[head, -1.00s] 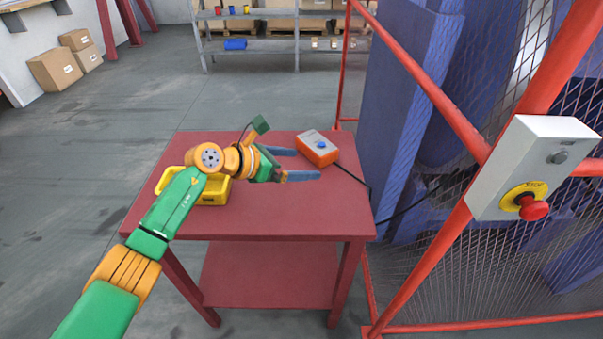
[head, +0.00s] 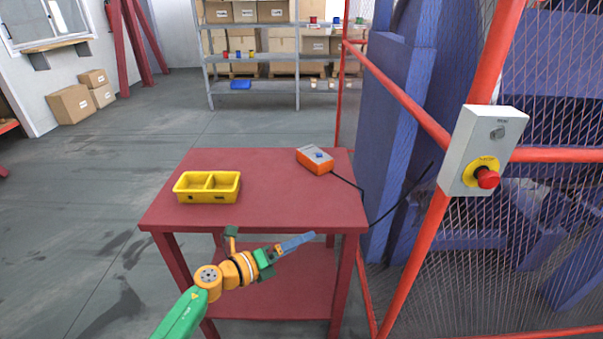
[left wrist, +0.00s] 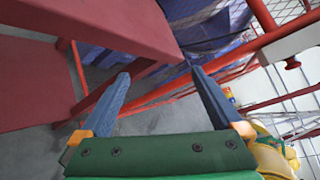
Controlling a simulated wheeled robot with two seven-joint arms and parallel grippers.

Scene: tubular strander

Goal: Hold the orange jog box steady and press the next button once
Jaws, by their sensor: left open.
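The orange jog box (head: 315,160) lies on the red table (head: 265,205) near its back right. It has a grey top with a blue button, and a dark cable runs off the table's right edge. Any other buttons are too small to tell. My left gripper (head: 298,243) is in front of the table's front edge, well apart from the box. In the left wrist view my left gripper (left wrist: 155,100) shows two blue fingers spread wide with nothing between them. The box does not show there. My right gripper is in neither view.
A yellow two-compartment bin (head: 207,188) stands on the table's left side. A grey control box (head: 483,150) with a red stop button hangs on the red mesh fence at right. Shelves (head: 255,88) stand at the back. The table's middle is clear.

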